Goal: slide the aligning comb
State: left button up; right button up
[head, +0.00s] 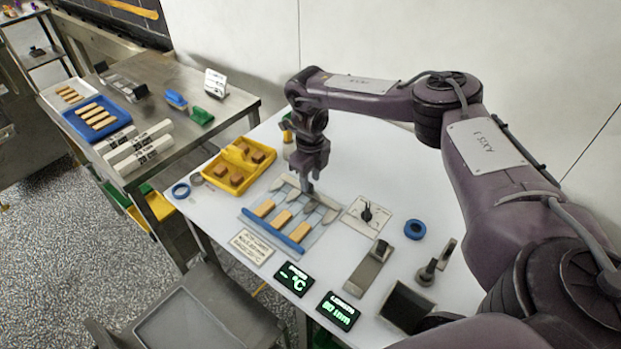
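The aligning comb appears to be the pale grey toothed piece (325,200) along the back of a light blue mesh panel (262,200) in the head view. Several tan bars (283,219) lie side by side on the mesh, in front of the comb's tapered teeth. A blue strip (275,233) runs along the mesh's front edge. My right gripper (308,181) points down at the middle of the comb, with its tips at or just above it. Its fingers look close together, but whether they hold the comb is too small to tell. My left gripper is not in view.
A yellow tray (238,180) with brown blocks stands left of the mesh. A dial plate (367,213), a blue ring (415,229) and a grey lever block (368,270) stand to the right. Two displays (339,311) sit in front. A steel side table (222,102) is at left.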

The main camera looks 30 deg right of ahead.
notch_tip(320, 180, up, 7)
jog(key=shift+d+r+b, duration=0.1)
jog(key=shift+b, duration=0.6)
